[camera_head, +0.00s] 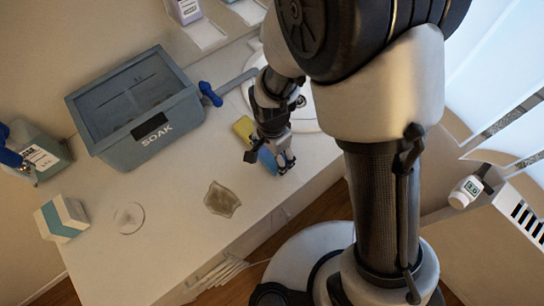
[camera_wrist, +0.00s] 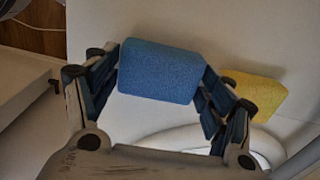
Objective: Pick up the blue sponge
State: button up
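The blue sponge (camera_wrist: 160,71) sits between the two fingers of my gripper (camera_wrist: 163,72) in the wrist view. The fingers meet its left and right ends, and my gripper looks shut on it. In the head view the blue sponge (camera_head: 268,161) shows partly behind my gripper (camera_head: 285,165), near the front edge of the white table (camera_head: 175,235). I cannot tell whether the sponge touches the table or is slightly above it.
A yellow sponge (camera_head: 243,128) lies close by; it also shows in the wrist view (camera_wrist: 256,94). A crumpled cloth (camera_head: 222,199), a clear disc (camera_head: 129,218) and a box (camera_head: 62,219) lie left.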

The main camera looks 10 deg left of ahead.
aim_at(272, 156)
jog(key=c, duration=0.4)
jog(key=shift+o, duration=0.2)
jog(key=shift+r, duration=0.1)
notch_tip(272, 156, up, 20)
jog(key=p, duration=0.6)
jog(key=w+d+f+n, duration=0.2)
jog(key=w+d, duration=0.1)
jog(key=d, duration=0.4)
jog(key=w+d+f+n+b, duration=0.1)
jog(key=w+d+f+n, duration=0.2)
jog(key=d, duration=0.3)
jog(key=w+d+f+n, duration=0.2)
jog(key=w+d+f, duration=0.1)
jog(key=d, duration=0.4)
jog(key=shift+w+d+n+b, duration=0.3)
jog(key=shift+w+b, duration=0.05)
jog(key=shift+w, duration=0.2)
